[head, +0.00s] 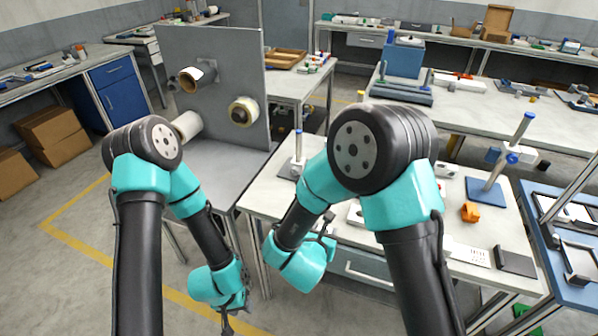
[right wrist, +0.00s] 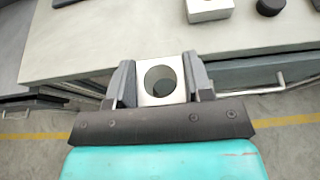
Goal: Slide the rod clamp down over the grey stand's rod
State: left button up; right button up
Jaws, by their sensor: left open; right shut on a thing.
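The rod clamp (right wrist: 143,83) is a pale metal block with a round through-hole, seen in the right wrist view. My right gripper (right wrist: 160,78) is shut on it, one finger on each side. In the head view my right gripper (head: 327,224) shows only as a small dark shape by the bench's front edge; the clamp cannot be made out there. My left gripper (head: 228,322) is open, low at the front, away from the bench.
An orange piece (head: 470,212) and a dark block (head: 515,262) lie on the bench. The grey panel (head: 215,85) with reels stands at the left. The right wrist view shows a pale block (right wrist: 208,9) on the bench.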

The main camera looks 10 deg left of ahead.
dwell(0.6)
jog(key=w+d+r, duration=0.3)
jog(key=w+d, duration=0.1)
jog(key=d, duration=0.6)
jog(key=w+d+r, duration=0.3)
jog(key=d, duration=0.7)
jog(key=shift+w+d+r+m+h, duration=0.3)
jog(key=shift+w+d+r+h, duration=0.05)
jog(key=shift+h, duration=0.05)
jog(key=s+a+f, duration=0.2)
jog(key=a, duration=0.5)
jog(key=s+a+f, duration=0.2)
jog(key=s+a, duration=0.1)
jog(key=a, duration=0.4)
jog(key=s+a+f, duration=0.2)
jog(key=a, duration=0.4)
jog(key=shift+s+a+f+y, duration=0.35)
jog(key=shift+a+y, duration=0.05)
